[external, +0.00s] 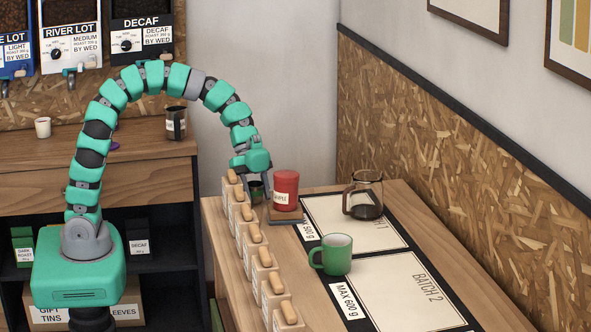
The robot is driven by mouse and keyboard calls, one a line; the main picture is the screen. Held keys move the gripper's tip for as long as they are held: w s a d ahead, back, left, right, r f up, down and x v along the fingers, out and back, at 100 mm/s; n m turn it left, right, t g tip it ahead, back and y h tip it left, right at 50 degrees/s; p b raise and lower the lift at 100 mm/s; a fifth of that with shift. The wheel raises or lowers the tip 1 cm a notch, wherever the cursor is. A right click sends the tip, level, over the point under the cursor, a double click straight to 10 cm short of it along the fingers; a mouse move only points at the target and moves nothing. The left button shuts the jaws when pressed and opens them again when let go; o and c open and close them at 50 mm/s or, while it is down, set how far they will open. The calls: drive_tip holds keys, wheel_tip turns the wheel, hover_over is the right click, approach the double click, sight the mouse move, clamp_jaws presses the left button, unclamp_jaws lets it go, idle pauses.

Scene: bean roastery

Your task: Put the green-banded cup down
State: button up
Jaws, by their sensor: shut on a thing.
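My gripper (257,180) points down at the far left part of the right-hand table (425,212). It is shut on a small dark cup with a greenish band (256,190), just left of a red canister. The row of wooden-handled pieces in front hides part of the cup. I cannot tell whether its base touches the table.
Several wooden-handled pieces (247,232) line the left edge.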

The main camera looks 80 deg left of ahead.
wheel_tip(320, 180, up, 17)
drive_tip(key=p, duration=0.3)
drive_tip(key=shift+r, duration=0.15)
wheel_tip(320, 180, up, 5)
hover_over(257, 201)
drive_tip(key=a, duration=0.1)
drive_tip(key=w+d+r, duration=0.1)
drive_tip(key=w+d, duration=0.7)
drive_tip(key=w+d+f+m+g, duration=0.1)
drive_tip(key=w+d+m, duration=0.1)
drive_tip(key=d, duration=1.6)
wheel_tip(257, 201, down, 23)
drive_tip(key=shift+f+b, duration=0.1)
drive_tip(key=shift+b, duration=0.6)
